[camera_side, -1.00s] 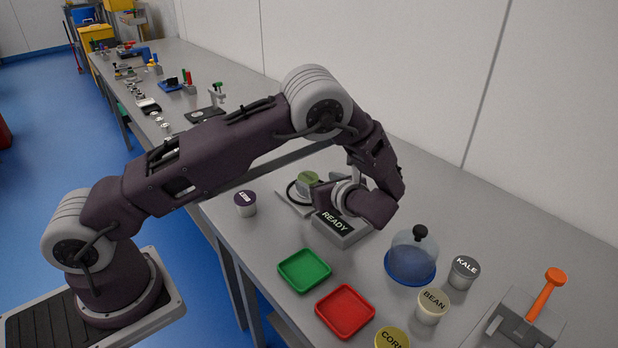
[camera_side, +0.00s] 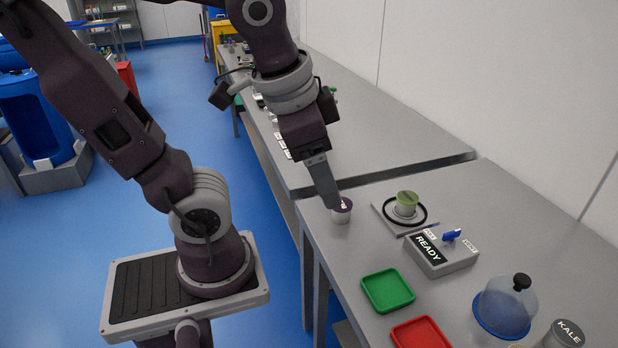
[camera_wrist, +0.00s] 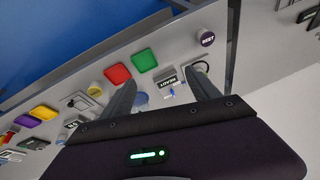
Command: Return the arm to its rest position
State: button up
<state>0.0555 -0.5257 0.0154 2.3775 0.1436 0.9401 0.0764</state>
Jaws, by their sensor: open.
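My gripper (camera_wrist: 166,88) is raised over the bench with its two fingers spread wide and nothing held between them. In the side view its finger (camera_side: 322,180) points down and its tip overlaps a purple-lidded tub (camera_side: 341,215). In the wrist view that tub (camera_wrist: 207,38) stands clear, outside the fingers. The READY box (camera_side: 440,258) with a blue lever (camera_side: 452,236) sits on the bench, apart from my gripper; it also shows between the fingers in the wrist view (camera_wrist: 166,79).
A green-lidded tub (camera_side: 406,203) stands on a plate (camera_side: 388,211) with a black ring. A green tray (camera_side: 388,291), a red tray (camera_side: 420,335), a blue-based clear dome (camera_side: 503,307) and a KALE tub (camera_side: 566,335) lie nearer the front.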

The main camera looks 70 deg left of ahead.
jog(key=s+d+n, duration=0.1)
jog(key=s+d+n+t+h, duration=0.1)
jog(key=s, duration=0.1)
jog(key=shift+r+t, duration=0.1)
jog(key=shift+t, duration=0.2)
